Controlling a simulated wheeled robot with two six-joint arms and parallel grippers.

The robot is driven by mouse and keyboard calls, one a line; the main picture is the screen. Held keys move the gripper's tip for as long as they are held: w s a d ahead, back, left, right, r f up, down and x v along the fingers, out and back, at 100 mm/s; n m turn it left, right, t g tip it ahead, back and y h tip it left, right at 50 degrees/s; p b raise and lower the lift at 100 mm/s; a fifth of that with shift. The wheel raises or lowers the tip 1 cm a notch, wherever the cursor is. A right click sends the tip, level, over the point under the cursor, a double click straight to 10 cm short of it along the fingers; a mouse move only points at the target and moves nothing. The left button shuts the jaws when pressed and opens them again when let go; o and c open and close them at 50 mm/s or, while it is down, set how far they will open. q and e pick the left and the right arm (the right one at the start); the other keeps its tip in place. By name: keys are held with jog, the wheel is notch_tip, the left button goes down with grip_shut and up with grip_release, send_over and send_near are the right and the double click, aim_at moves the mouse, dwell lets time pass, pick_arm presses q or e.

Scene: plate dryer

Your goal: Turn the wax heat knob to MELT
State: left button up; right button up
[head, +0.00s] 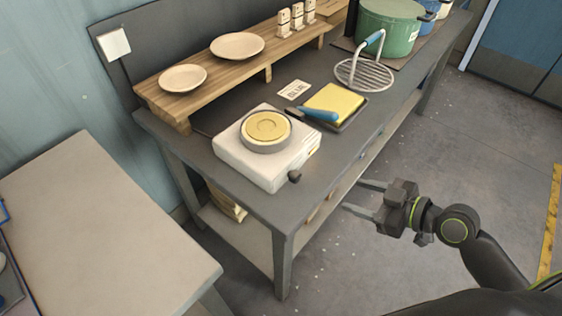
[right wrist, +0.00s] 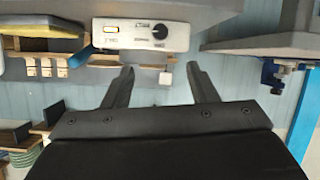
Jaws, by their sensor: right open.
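The wax heater (head: 262,165) is a white box with a round pan of yellow wax (head: 266,127) on top, standing near the front corner of the dark bench. Its dark heat knob (head: 294,177) sticks out of the front face. In the right wrist view the knob (right wrist: 160,31) sits on the white panel, beside small markings too small to read. My right gripper (head: 353,195) is open and empty, off the bench's front edge and to the right of the knob, apart from it. In the right wrist view its fingers (right wrist: 160,70) point toward the panel. My left gripper is not in view.
A tray with a yellow slab (head: 335,102) and a blue-handled tool (head: 318,114) lies right of the heater. A wooden shelf (head: 290,48) holds plates. Floor space before the bench is clear.

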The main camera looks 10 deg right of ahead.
aim_at(299, 178)
jog(key=p+x, duration=0.2)
jog(key=x, duration=1.3)
jog(key=shift+w+a+p, duration=0.1)
jog(key=shift+p, duration=0.2)
jog(key=shift+x, duration=0.75)
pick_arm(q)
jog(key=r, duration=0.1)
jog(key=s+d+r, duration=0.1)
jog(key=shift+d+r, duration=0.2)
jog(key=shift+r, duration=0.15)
pick_arm(e)
jog(key=shift+f, duration=0.1)
jog(key=c, duration=1)
